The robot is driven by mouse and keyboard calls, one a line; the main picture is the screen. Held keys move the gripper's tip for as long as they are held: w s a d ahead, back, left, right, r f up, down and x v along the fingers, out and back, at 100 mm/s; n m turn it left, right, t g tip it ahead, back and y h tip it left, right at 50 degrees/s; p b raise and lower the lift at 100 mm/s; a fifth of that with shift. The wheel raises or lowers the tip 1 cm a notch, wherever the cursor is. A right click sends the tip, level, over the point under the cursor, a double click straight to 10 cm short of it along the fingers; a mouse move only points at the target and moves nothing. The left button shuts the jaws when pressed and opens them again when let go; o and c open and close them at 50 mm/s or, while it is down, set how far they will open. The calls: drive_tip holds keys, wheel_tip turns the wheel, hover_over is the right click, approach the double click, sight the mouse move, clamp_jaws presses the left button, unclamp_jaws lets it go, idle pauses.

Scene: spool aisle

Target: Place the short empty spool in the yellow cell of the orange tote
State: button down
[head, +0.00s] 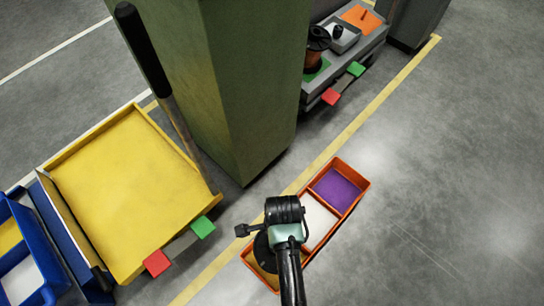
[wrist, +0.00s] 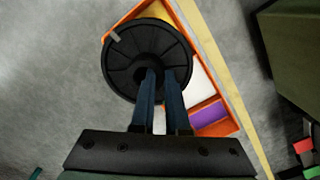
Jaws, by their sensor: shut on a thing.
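The orange tote (head: 357,207) lies on the floor with a purple cell (head: 335,188), a white cell (head: 316,222) and a yellow cell (head: 266,279). My gripper (wrist: 160,77) is shut on a black spool (wrist: 120,65) at its middle. In the head view the spool (head: 262,248) is partly hidden by my arm and overlaps the yellow end of the tote. In the wrist view its round flange covers much of the yellow cell (wrist: 157,13) and overlaps the tote's rim. Its height above the tote is hard to tell.
A yellow-topped cart (head: 120,190) and blue bins (head: 28,250) stand at left. A green pillar (head: 245,90) rises behind the tote. A grey cart (head: 345,62) beyond holds a copper-coloured spool (head: 316,50). Floor right of the tote is clear.

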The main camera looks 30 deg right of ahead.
drive_tip(key=shift+d+f+m+b, duration=0.1)
drive_tip(key=shift+f+m+b, duration=0.2)
drive_tip(key=shift+f, duration=0.5)
wheel_tip(320, 180, down, 9)
drive_tip(key=b, duration=0.7)
drive_tip(key=shift+f, duration=0.3)
drive_tip(key=c, duration=0.9)
unclamp_jaws()
drive_tip(key=shift+s, duration=0.1)
wheel_tip(320, 180, up, 12)
drive_tip(key=p, duration=0.8)
drive_tip(key=shift+s+d, duration=0.1)
drive_tip(key=shift+d, duration=0.05)
